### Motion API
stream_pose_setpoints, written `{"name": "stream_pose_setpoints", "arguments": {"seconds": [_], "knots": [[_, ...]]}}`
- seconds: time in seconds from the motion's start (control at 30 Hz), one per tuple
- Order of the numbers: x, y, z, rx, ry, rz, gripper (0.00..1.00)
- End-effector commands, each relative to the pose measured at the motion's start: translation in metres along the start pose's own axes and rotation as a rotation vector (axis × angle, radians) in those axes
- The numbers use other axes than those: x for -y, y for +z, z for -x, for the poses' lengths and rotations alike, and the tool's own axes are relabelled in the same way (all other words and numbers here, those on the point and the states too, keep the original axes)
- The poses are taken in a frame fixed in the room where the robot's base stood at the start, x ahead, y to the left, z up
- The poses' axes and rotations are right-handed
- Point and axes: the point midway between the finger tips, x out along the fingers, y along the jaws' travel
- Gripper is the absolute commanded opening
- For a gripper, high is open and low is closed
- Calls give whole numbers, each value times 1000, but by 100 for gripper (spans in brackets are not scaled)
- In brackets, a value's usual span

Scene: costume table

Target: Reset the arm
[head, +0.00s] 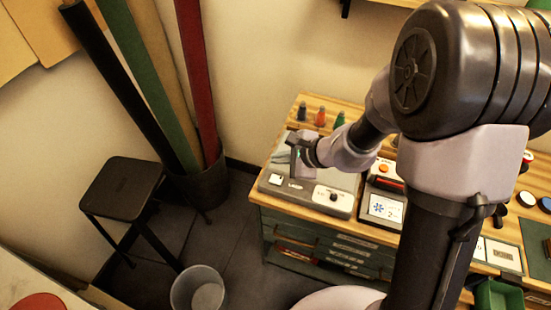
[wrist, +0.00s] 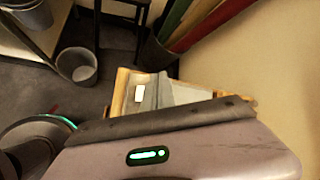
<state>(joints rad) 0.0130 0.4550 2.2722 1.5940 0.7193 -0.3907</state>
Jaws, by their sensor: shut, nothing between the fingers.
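My gripper (head: 294,160) is in the head view at the end of my bent arm, above the left part of the wooden-topped workbench (head: 262,194). It is shut and empty. It hangs over a grey device (head: 311,196) with a white label and a dark knob; I cannot tell the exact gap between them. In the wrist view a pale housing of my own with a green light fills the bottom and hides much of the bench.
Small coloured bottles (head: 320,116) stand at the bench's back edge. A panel with a screen (head: 385,208) lies right of the grey device. A black stool (head: 122,188), a bin of fabric rolls (head: 203,186) and a grey bucket (head: 198,290) stand left on the floor.

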Motion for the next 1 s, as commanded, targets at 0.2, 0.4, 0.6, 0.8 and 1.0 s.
{"name": "stream_pose_setpoints", "arguments": {"seconds": [0.2,0.4,0.6,0.8,1.0], "knots": [[7,26,27,31,0,109,0],[-30,105,160,14,97,691,0],[-86,87,253,-249,232,1083,0],[-98,71,280,-370,277,1172,0],[-98,71,280,-369,278,1172,0]]}}
